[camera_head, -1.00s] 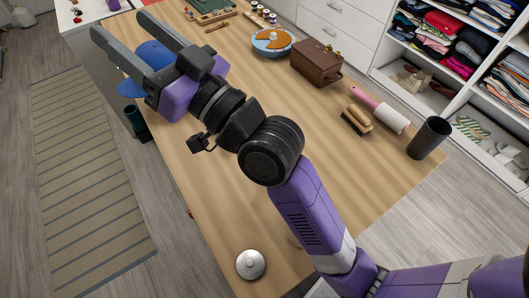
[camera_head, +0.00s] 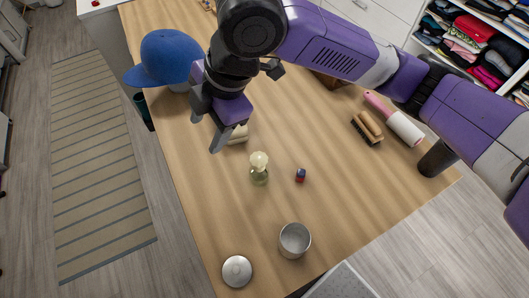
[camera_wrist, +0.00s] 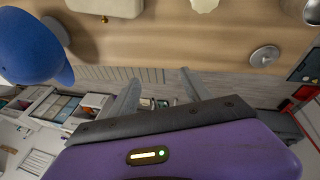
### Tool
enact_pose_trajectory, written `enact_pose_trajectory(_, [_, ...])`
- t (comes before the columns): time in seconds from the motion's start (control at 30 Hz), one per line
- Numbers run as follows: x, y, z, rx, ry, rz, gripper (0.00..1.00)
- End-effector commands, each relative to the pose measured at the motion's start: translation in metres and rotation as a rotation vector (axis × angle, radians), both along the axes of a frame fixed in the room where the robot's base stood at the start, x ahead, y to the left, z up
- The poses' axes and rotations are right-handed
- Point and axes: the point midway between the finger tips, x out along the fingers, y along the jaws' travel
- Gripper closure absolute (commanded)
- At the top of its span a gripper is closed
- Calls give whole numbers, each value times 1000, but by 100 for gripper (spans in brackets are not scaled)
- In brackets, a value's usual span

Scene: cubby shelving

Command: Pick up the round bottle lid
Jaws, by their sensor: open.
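The round lid (camera_head: 237,270) is a silver-grey disc with a small knob on top. It lies at the near left end of the wooden table in the head view, and it also shows at the upper right of the wrist view (camera_wrist: 264,56). My gripper (camera_head: 206,134) is open and empty, pointing down over the left edge of the table, well beyond the lid. In the wrist view, bare space shows between the fingers (camera_wrist: 160,76).
A metal cup (camera_head: 295,240) stands right of the lid. A small green bottle with a pale top (camera_head: 259,168) and a small red-and-blue item (camera_head: 300,175) stand farther back. A blue cap (camera_head: 165,57) is near the left edge. A brush (camera_head: 367,127) lies right.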

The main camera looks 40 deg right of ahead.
Motion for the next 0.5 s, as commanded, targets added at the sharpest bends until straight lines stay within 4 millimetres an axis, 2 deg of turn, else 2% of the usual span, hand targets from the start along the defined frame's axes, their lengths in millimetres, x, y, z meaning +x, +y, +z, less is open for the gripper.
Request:
enact_pose_trajectory(0.03, [-15,-13,-12,-79,68,33,43])
enact_pose_trajectory(0.1, [-36,-27,-23,-150,155,73,43])
enact_pose_trajectory(0.2, [-53,-44,-27,-223,228,115,43])
enact_pose_trajectory(0.33, [-63,-56,-28,-276,266,147,43])
enact_pose_trajectory(0.5, [-64,-59,-40,-286,271,160,43])
